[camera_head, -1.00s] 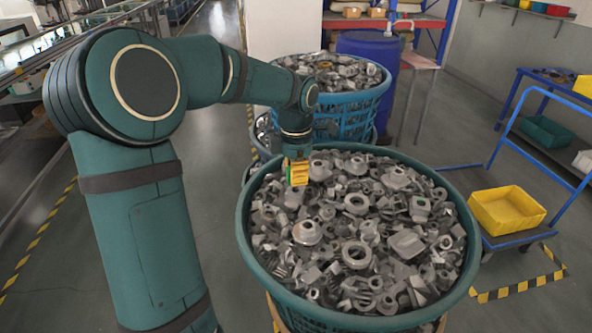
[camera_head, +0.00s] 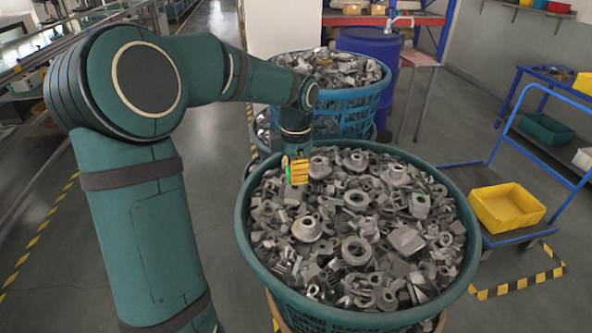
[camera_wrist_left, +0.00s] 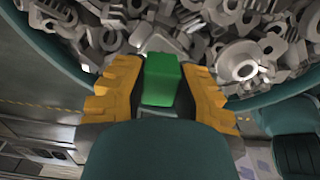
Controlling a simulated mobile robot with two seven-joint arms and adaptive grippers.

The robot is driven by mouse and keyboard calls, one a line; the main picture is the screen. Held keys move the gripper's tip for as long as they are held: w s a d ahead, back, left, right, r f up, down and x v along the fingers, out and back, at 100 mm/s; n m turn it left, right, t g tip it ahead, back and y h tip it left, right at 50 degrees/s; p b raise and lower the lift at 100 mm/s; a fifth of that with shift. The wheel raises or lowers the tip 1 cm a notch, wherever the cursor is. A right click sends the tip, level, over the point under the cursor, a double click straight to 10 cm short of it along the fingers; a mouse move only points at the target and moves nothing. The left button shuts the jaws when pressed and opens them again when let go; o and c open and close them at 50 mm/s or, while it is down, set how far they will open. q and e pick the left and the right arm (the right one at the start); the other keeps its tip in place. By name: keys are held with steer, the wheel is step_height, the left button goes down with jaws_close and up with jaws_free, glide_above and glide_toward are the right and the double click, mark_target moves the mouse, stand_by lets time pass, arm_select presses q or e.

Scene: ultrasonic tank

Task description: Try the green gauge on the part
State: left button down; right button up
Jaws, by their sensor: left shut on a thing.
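My left gripper (camera_head: 296,169), with yellow fingers, is over the left back part of the big teal basket (camera_head: 243,222) heaped with grey metal parts (camera_head: 356,250). It is shut on a green block, the green gauge (camera_wrist_left: 161,79), which stands between the two fingers in the left wrist view. The gauge shows only as a thin green sliver in the head view. Metal parts lie beyond the gauge in the wrist view; I cannot tell whether it touches any of them, or which one is the part. My right gripper is in neither view.
A second blue basket (camera_head: 345,122) of metal parts stands behind, with a blue barrel (camera_head: 372,60) beyond it. A blue trolley with a yellow bin (camera_head: 507,207) stands at the right. The floor on the left, with striped tape, is clear.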

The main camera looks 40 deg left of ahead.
arm_select(q)
steer(key=shift+f, duration=0.4)
stand_by(1.3)
steer(key=shift+r, duration=0.2)
steer(key=shift+r+p, duration=1.1)
steer(key=shift+r, duration=0.3)
steer(key=shift+f+b, duration=0.8)
steer(key=shift+f, duration=0.35)
steer(key=shift+f+b, duration=0.3)
steer(key=shift+f, duration=0.15)
stand_by(0.7)
steer(key=shift+r, duration=0.15)
steer(key=shift+r+p, duration=1.4)
steer(key=shift+r, duration=0.05)
